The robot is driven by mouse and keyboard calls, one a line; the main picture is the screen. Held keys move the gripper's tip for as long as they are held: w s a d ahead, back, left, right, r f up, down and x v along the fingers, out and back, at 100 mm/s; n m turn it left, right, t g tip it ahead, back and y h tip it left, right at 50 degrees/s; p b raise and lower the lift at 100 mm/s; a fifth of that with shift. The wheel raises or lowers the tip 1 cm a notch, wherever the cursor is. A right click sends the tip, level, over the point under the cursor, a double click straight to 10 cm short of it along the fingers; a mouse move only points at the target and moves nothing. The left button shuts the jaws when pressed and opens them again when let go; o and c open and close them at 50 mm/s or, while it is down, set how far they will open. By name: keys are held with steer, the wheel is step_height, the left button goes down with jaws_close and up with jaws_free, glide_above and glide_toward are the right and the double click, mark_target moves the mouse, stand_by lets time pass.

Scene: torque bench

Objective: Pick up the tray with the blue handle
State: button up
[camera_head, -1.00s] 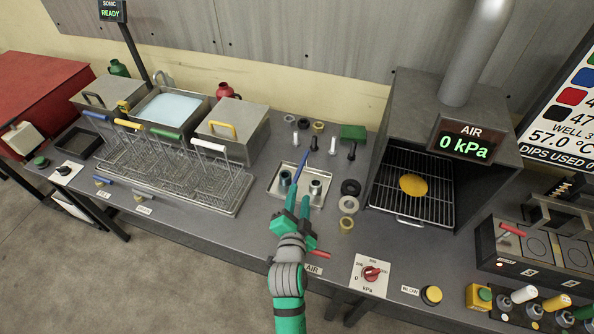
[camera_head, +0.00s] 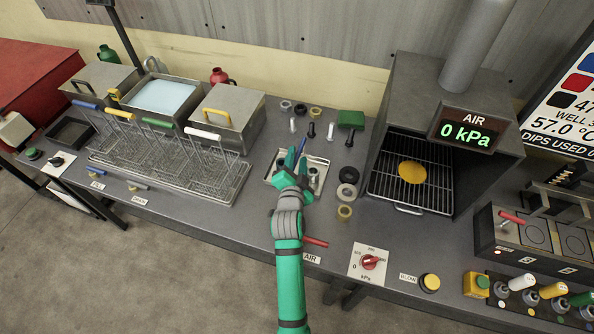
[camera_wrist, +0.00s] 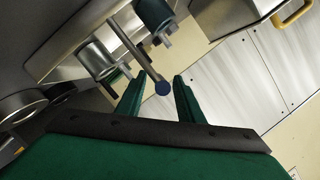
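A small shallow metal tray (camera_head: 317,160) lies on the bench in the head view, partly hidden by my gripper. It bears two cylindrical fittings, and a blue handle (camera_head: 303,144) rises between them. In the wrist view the tray (camera_wrist: 62,48) is at upper left, and the handle shows as a grey rod with a dark blue end (camera_wrist: 162,88). My gripper (camera_head: 297,165) is over the tray; in the wrist view its green fingers (camera_wrist: 157,86) are apart and empty. The blue end appears between the fingertips; I cannot tell its depth.
Several wire baskets with coloured handles, one blue (camera_head: 85,104), stand on a drip tray (camera_head: 222,198) at left. An oven-like box with a wire rack (camera_head: 402,187) stands farther right.

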steer(key=shift+x, duration=0.95)
jaws_close()
steer(key=shift+d, duration=0.1)
stand_by(0.5)
steer(key=shift+r, duration=0.25)
